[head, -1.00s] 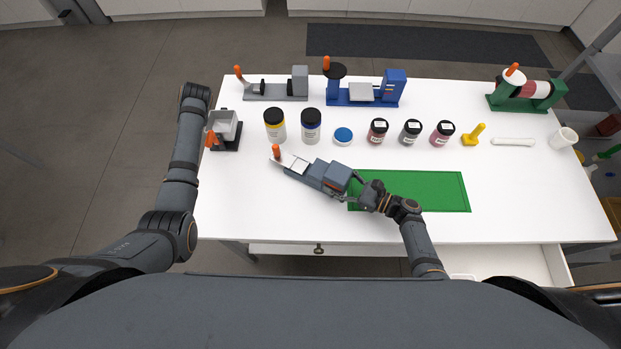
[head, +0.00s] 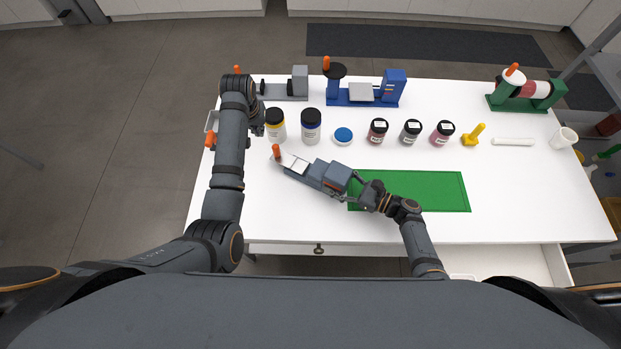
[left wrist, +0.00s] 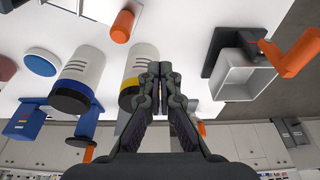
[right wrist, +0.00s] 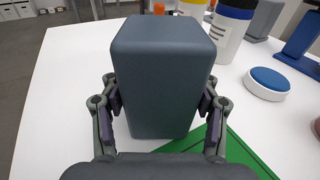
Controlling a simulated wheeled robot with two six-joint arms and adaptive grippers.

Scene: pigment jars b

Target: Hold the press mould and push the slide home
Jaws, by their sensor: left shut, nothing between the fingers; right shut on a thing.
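The press mould (head: 322,174) is a blue-grey body with a large block at its right end. A pale slide (head: 296,164) with an upright orange knob (head: 276,152) sticks out at its left end. My right gripper (head: 358,187) is shut on the block (right wrist: 162,80), one finger on each side in the right wrist view. The mould lies on the table, slanted, its right end at the green mat. My left gripper (head: 258,128) is shut and empty, left of the yellow-banded jar and behind the knob. Its closed fingers (left wrist: 160,70) show in the left wrist view.
The yellow-banded jar (head: 276,128) and blue-banded jar (head: 311,128) stand behind the mould. A grey open box device (head: 210,122) is partly hidden by my left arm. The green mat (head: 440,190) is largely bare. Several small jars and devices line the back.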

